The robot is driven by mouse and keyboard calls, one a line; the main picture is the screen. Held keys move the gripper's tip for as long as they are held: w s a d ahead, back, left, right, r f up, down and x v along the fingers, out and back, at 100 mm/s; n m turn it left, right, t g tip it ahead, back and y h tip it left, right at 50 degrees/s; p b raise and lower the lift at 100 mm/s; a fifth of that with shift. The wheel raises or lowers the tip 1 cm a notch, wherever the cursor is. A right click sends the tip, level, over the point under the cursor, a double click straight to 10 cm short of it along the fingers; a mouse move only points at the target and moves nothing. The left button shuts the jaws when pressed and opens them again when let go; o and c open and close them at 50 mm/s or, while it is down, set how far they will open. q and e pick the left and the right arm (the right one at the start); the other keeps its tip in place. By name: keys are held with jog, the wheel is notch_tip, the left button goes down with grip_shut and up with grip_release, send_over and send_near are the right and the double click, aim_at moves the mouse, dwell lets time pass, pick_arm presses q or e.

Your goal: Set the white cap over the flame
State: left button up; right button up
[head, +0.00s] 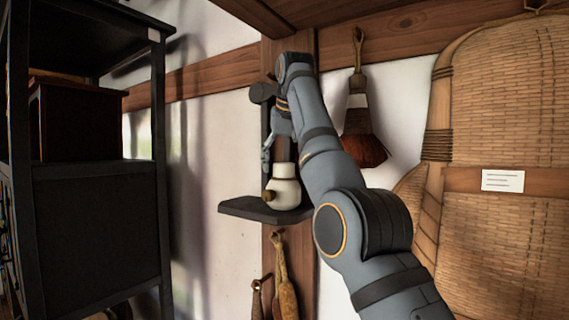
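A small round white vessel (285,193) stands upright on a dark wall shelf (262,211). It has a paler collar at its top and a small brown knob or spout on its left side. I cannot tell whether the white cap is part of this vessel or a separate thing. No flame shows. My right gripper (272,153) points down just above the vessel, and my forearm partly covers it. Its far finger is not clear, so I cannot tell its opening or whether it touches the vessel. My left gripper is out of view.
A dark upright bracket (265,125) rises behind the shelf. A hand brush (363,125) hangs to the right, beside a large woven panel (510,100). Tools (284,285) hang below the shelf. A black cabinet (95,225) fills the left.

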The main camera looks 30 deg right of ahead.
jog(key=shift+s+a+r, duration=0.1)
jog(key=shift+r+p, duration=0.3)
jog(key=shift+r, duration=0.05)
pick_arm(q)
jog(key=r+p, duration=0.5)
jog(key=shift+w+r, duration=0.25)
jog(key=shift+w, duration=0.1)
pick_arm(e)
jog(key=v, duration=1.1)
jog(key=shift+r, duration=0.3)
jog(key=shift+s, duration=0.3)
